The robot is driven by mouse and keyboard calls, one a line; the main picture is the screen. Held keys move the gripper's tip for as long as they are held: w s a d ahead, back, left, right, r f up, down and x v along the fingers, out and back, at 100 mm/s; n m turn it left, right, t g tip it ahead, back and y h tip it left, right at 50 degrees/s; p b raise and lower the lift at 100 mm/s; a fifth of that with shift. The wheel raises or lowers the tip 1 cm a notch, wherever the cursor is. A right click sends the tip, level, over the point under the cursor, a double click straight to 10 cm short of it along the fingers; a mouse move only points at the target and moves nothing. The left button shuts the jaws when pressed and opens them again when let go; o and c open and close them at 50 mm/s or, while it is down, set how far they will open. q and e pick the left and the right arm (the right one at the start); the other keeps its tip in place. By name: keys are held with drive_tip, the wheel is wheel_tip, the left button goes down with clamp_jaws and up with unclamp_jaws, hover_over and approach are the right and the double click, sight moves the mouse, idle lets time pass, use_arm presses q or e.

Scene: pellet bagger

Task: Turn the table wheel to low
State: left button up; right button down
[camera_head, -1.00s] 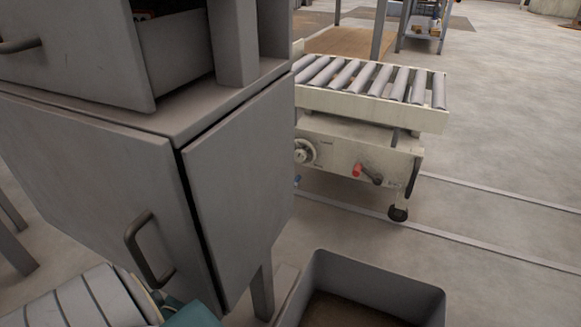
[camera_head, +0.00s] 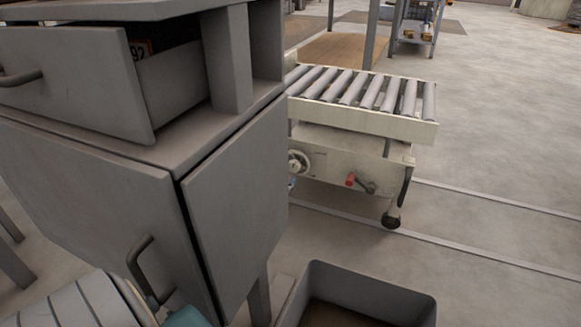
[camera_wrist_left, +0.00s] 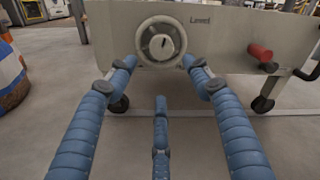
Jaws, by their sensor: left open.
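The table wheel (camera_head: 299,161) is a pale round handwheel on the front panel of the cream roller table (camera_head: 340,163). The cabinet edge partly hides it in the head view. In the left wrist view the wheel (camera_wrist_left: 148,31) is at upper middle, with a dark-ringed hub and a pointer; the word "Level" is to its right. My left gripper (camera_wrist_left: 160,66) is open, its blue fingers spread below the wheel; I cannot tell if they touch it. Only a scrap of blue finger shows beside the cabinet in the head view. My right gripper is out of view.
A grey cabinet (camera_head: 238,190) with an open drawer fills the left. A grey bin (camera_head: 372,288) stands in front. A red-handled crank (camera_head: 351,179) sits right of the wheel. A blue-and-white barrel (camera_wrist_left: 10,68) is at the left wrist view's edge. Floor on the right is clear.

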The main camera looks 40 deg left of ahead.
sight(292, 168)
use_arm(q)
drive_tip(key=w+m+b, duration=0.1)
drive_tip(key=w, duration=0.1)
drive_tip(key=w+a+m+b, duration=0.1)
drive_tip(key=w, duration=0.1)
drive_tip(key=w+r+m+b, duration=0.1)
drive_tip(key=w+b, duration=0.1)
drive_tip(key=shift+a+y, duration=0.3)
drive_tip(key=shift+w+a+r, duration=0.2)
drive_tip(key=shift+w, duration=0.4)
drive_tip(key=c, duration=1.2)
